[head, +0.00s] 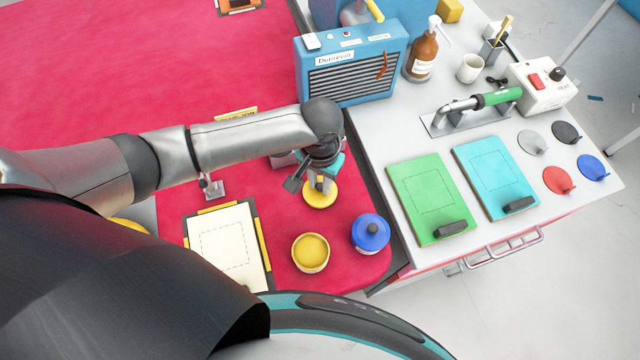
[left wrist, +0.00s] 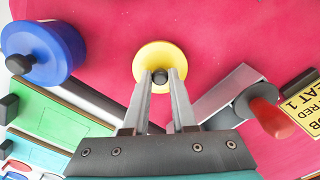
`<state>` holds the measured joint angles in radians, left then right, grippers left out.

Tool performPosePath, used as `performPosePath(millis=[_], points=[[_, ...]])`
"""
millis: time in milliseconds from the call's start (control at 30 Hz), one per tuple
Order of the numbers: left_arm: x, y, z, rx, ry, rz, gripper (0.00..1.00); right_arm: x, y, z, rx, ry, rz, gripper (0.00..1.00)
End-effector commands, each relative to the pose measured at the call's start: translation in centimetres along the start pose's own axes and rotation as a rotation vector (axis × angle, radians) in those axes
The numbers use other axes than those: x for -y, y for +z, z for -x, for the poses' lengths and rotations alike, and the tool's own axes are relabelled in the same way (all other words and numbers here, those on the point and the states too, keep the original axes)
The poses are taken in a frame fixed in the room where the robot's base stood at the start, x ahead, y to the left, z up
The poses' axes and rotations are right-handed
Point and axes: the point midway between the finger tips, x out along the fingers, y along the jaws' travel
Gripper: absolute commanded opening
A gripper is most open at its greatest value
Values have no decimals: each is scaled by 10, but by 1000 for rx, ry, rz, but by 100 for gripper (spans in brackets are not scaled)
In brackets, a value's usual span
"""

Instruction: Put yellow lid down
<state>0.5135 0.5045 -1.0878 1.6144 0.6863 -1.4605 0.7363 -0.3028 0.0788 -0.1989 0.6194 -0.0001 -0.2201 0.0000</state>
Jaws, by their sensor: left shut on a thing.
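The round yellow lid (head: 320,197) is below my left gripper (head: 319,181), over the red surface just behind the open yellow pot (head: 311,253). In the left wrist view the lid (left wrist: 160,55) shows its dark knob between the tips of my left gripper (left wrist: 160,78), which is shut on it. The lid looks level and close to the red surface; I cannot tell whether it touches. The yellow pot is uncovered and shows yellow contents. My right gripper is not in view.
A blue pot with a knobbed lid (head: 370,234) stands right of the yellow pot. A cream board (head: 226,246) lies to the left. A red-handled tool (left wrist: 265,115) is near the gripper. The grey worktop (head: 386,150) at right holds green and cyan boards.

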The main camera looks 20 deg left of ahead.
Motion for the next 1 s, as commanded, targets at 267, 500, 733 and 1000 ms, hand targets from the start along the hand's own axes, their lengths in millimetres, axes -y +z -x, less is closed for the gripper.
performPosePath(millis=[267,500,733,1000], points=[[0,0,-14,-1,1,-1,0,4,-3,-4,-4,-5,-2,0],[-1,0,-17,0,1,-1,0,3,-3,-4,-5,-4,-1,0],[0,0,-16,-1,0,-1,50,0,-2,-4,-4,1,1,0],[0,0,-16,-1,0,-1,55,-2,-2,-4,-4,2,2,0]])
